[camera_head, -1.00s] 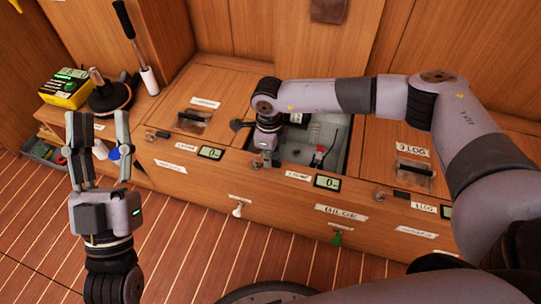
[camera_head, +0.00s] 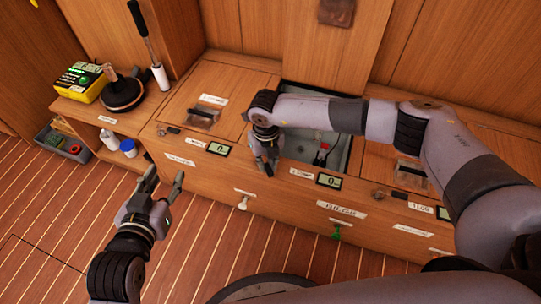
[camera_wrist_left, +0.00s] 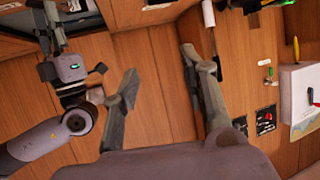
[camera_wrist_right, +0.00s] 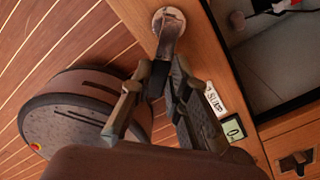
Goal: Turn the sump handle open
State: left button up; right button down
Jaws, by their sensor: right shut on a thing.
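The sump handle (camera_wrist_right: 168,42) is a worn grey metal lever on a round pivot plate, beside a SUMP label (camera_wrist_right: 214,99) in the right wrist view. Its free end runs between the fingers of my right gripper (camera_wrist_right: 155,85), which is shut on it. In the head view my right gripper (camera_head: 265,165) is at the cabinet's front, left of the SUMP label (camera_head: 300,173), and hides most of the handle. My left gripper (camera_head: 164,184) is open and empty, over the floor in front of the cabinet; its spread fingers also show in the left wrist view (camera_wrist_left: 160,75).
An open compartment (camera_head: 302,146) with a red-topped part inside lies behind my right gripper. Digital displays (camera_head: 329,181), a white knob (camera_head: 243,203) and a green knob (camera_head: 337,231) line the front. A yellow box (camera_head: 84,82) stands back left. The floor before the cabinet is clear.

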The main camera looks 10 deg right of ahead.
jog(key=m, duration=0.1)
jog(key=a+m+p, duration=0.1)
jog(key=m, duration=0.1)
jog(key=shift+a+r+p, duration=0.1)
jog(key=shift+r+p, duration=0.05)
jog(key=shift+p, duration=0.15)
pick_arm(q)
jog(key=s+a+f+g+y+p, duration=0.1)
jog(key=s+a+f+g, duration=0.1)
jog(key=s+f+g, duration=0.2)
jog(key=s+a+f+g+y+p, duration=0.1)
jog(key=s+a+f+g, duration=0.2)
jog(key=s, duration=0.7)
jog(key=shift+s+f+n+g+y+p, duration=0.3)
jog(key=shift+s+f+g+p, duration=0.15)
jog(key=shift+g, duration=0.95)
pick_arm(e)
jog(key=shift+w+a+m, duration=0.1)
jog(key=shift+a+m, duration=0.2)
jog(key=shift+m, duration=0.6)
jog(key=shift+w+a+m, duration=0.1)
jog(key=shift+a+m, duration=0.25)
jog(key=shift+m, duration=0.55)
jog(key=shift+w+a+m, duration=0.1)
jog(key=shift+a+m, duration=0.2)
jog(key=shift+m, duration=0.6)
pick_arm(q)
jog(key=shift+a, duration=0.1)
